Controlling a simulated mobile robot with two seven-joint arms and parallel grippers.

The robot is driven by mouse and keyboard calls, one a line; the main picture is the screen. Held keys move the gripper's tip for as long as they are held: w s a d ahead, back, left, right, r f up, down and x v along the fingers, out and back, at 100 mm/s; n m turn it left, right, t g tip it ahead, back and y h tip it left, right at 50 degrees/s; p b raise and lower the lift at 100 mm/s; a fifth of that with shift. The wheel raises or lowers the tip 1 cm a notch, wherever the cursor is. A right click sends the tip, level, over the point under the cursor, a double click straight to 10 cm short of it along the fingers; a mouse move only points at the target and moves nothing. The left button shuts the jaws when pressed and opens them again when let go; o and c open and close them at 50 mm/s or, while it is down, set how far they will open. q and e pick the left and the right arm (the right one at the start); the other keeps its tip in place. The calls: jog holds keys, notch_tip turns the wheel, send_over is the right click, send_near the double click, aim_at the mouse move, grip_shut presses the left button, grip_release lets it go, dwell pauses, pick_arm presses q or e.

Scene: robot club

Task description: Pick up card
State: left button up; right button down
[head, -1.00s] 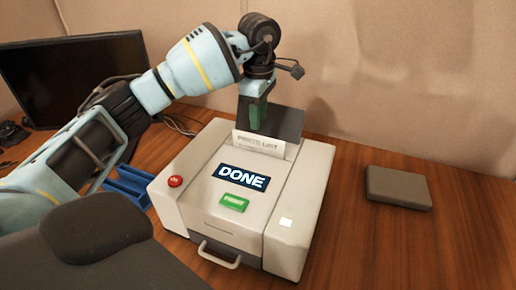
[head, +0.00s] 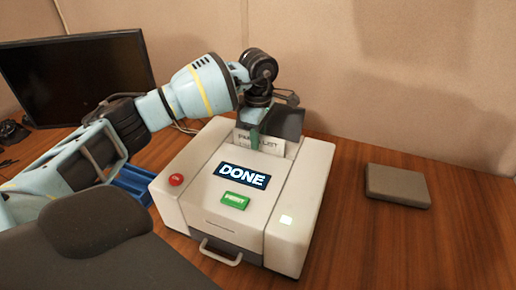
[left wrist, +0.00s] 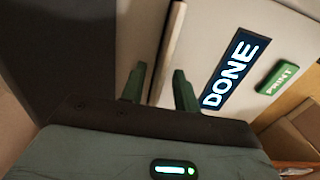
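The white printed card (head: 272,145) stands upright in the slot on top of the light grey printer (head: 205,160), in front of a dark back plate. The printer's screen (head: 243,176) reads DONE. My left gripper (head: 255,140) is lowered over the card's top edge, with one green finger in front of the card. In the left wrist view, the gripper (left wrist: 160,84) has its fingers apart, and the card's thin edge (left wrist: 171,40) runs between them. A gap shows, so it does not grip the card. My right gripper is not in view.
A red button (head: 176,180) and a green PRINT button (head: 235,201) are on the printer. A blue tray (head: 133,184) sits at its left, a monitor (head: 75,75) behind left.

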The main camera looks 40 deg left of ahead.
pick_arm(q)
jog(key=shift+c, duration=0.4)
grip_shut()
jog(key=shift+r, duration=0.1)
notch_tip(320, 180, up, 10)
jog(key=shift+f, duration=0.1)
